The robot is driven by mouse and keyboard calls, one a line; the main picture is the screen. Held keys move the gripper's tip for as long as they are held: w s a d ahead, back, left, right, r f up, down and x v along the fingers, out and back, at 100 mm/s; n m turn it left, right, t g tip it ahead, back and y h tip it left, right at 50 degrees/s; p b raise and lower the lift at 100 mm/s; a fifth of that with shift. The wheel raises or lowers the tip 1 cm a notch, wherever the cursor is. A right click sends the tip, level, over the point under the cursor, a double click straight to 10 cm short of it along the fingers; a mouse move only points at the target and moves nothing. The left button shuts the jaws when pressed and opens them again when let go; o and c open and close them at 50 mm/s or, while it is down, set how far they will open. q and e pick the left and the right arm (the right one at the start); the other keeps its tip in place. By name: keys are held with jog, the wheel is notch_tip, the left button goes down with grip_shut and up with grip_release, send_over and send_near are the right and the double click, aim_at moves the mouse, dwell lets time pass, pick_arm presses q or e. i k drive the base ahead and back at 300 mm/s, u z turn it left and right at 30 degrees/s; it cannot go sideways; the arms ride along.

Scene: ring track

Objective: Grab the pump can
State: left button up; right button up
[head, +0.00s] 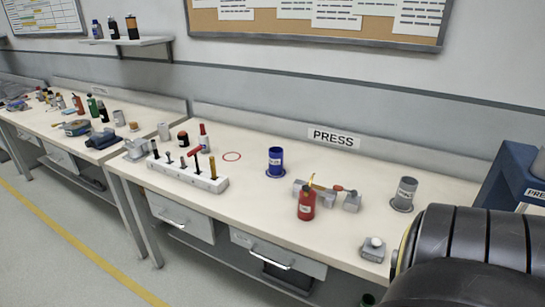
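A red can (306,205) with a pale label and a thin yellow spout on top stands upright on the bench. It looks like the pump can. It stands near the front edge, right of the middle of the head view, in front of a grey block fixture with a red-handled tool. Nothing holds it. Neither of my grippers is in view. A thick black ribbed part at the lower right looks like part of my own arm and hides the bench's right front corner.
On the bench (255,203) stand a blue cup (275,161), a grey cup (404,194), a grey box with a white knob (374,249) and a white tool rack (187,176). A blue machine (515,180) stands at right.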

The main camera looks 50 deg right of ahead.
aim_at(308, 200)
jog(key=z, duration=0.65)
jog(key=i, duration=1)
jog(key=z, duration=0.95)
